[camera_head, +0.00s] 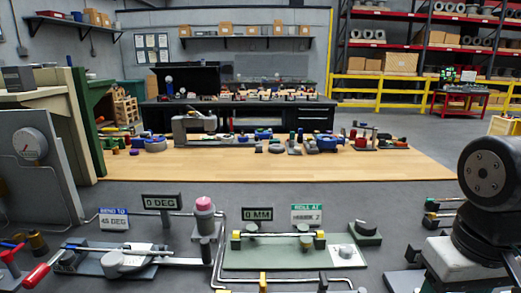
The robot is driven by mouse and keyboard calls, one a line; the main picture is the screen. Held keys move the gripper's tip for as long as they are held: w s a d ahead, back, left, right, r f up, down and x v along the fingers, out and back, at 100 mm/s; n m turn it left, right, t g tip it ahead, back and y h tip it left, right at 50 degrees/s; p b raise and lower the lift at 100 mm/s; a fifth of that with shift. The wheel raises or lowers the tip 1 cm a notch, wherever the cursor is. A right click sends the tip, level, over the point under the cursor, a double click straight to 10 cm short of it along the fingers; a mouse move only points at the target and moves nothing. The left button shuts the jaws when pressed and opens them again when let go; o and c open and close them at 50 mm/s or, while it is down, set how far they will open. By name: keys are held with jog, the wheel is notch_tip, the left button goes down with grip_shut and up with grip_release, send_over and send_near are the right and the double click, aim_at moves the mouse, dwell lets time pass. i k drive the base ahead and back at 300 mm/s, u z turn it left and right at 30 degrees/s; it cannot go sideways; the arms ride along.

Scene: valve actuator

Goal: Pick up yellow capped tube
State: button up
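My arm (487,190) fills the right edge, with dark round joints and a light link. My gripper is not in view, and nothing is seen touching the tube.
A "0 MM" display (258,213) and a green-white sign (306,215) stand behind the tube. A pink-topped post (204,216) and bent pipe (219,245) are to its left. A red-handled tool (38,276) lies at lower left. A wooden table (280,165) stands beyond.

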aim_at(320, 233)
jog(key=k, duration=1.25)
jog(key=u, duration=0.8)
jog(key=i, duration=1.5)
jog(key=z, duration=0.8)
